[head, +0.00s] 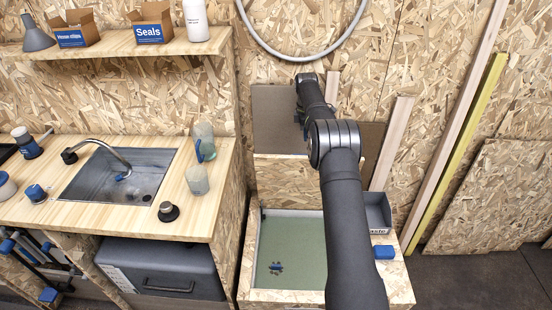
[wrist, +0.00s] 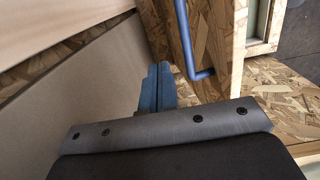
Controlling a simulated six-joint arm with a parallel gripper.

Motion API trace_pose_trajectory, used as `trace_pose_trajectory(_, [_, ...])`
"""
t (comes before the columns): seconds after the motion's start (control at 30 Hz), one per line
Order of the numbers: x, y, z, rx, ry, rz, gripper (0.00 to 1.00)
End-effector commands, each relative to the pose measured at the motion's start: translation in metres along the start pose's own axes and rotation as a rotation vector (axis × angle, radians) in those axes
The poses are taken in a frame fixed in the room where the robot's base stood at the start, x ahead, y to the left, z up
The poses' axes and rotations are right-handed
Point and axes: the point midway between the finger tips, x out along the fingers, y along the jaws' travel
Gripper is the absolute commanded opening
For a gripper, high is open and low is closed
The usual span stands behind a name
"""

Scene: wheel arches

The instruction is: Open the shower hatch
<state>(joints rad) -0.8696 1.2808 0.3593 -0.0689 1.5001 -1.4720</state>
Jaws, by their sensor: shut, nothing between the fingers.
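The shower box (head: 250,277) stands right of the kitchen counter, with its top open over a green floor (head: 300,245). An OSB panel (head: 285,180), apparently the hatch, stands up along the box's back side. In the wrist view, an OSB panel (wrist: 168,35) with a blue bar handle (wrist: 185,40) stands steeply on edge. My gripper (wrist: 155,88) is shut and empty, its blue fingers close to the left of that panel. I cannot tell whether they touch it. In the head view, my arm hides the gripper.
A brown board (head: 275,120) is behind the box. The counter with sink (head: 118,178) is left. Pale and yellow boards (head: 460,150) lean on the right wall; the floor (head: 480,275) there is clear.

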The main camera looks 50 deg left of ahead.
Motion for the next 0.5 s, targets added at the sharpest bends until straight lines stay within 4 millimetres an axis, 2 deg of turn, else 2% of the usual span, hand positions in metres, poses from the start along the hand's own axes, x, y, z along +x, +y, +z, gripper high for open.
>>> trace_pose_trajectory(0.27, [0.004,0.007,-0.024,-0.049,-0.062,0.313,0.0])
trace_pose_trajectory(0.5, [-0.006,-0.012,-0.055,-0.149,-0.043,0.582,0.0])
